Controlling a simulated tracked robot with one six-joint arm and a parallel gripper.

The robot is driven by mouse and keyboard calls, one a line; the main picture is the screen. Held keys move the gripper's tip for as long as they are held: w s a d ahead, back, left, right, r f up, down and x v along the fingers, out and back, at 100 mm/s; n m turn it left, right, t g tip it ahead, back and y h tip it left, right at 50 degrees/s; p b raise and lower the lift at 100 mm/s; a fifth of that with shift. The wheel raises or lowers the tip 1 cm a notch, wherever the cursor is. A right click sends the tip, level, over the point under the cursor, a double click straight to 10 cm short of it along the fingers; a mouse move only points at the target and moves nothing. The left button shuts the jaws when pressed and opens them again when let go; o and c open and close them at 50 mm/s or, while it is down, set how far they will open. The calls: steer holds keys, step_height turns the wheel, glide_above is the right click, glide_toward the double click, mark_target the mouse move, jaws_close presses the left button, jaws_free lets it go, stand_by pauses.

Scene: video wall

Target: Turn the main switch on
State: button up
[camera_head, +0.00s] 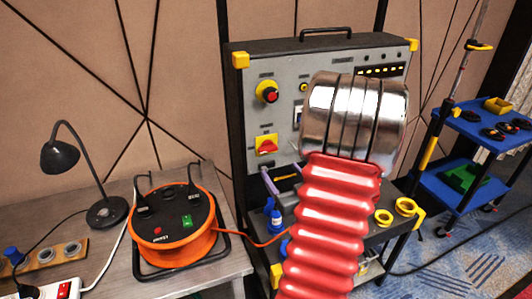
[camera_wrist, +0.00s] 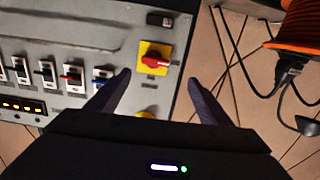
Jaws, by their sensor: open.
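The main switch (camera_head: 267,146) is a red rotary handle on a yellow square plate, on the grey front of the control panel in the head view. Its handle lies roughly sideways. In the wrist view, which shows the panel upside down, the switch (camera_wrist: 155,55) lies just beyond the fingertips, between their lines. My gripper (camera_wrist: 158,77) has its two dark fingers spread apart with nothing between them. It looks apart from the switch. In the head view my arm's red bellows and metal rings cover the panel's middle, and I cannot make out the fingers clearly.
A round red button (camera_head: 268,92) on yellow sits above the switch. Breaker levers (camera_wrist: 73,74) line the panel beside it in the wrist view. An orange cable reel (camera_head: 170,232) and black lamp (camera_head: 62,156) stand on the left table. A blue cart (camera_head: 462,175) stands right.

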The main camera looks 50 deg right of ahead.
mark_target(269, 150)
steer(key=shift+s+d, duration=0.15)
steer(key=shift+s, duration=0.5)
steer(key=shift+w, duration=0.1)
steer(key=x, duration=1.3)
steer(key=shift+w+d+r, duration=0.2)
steer(key=shift+w+r, duration=0.1)
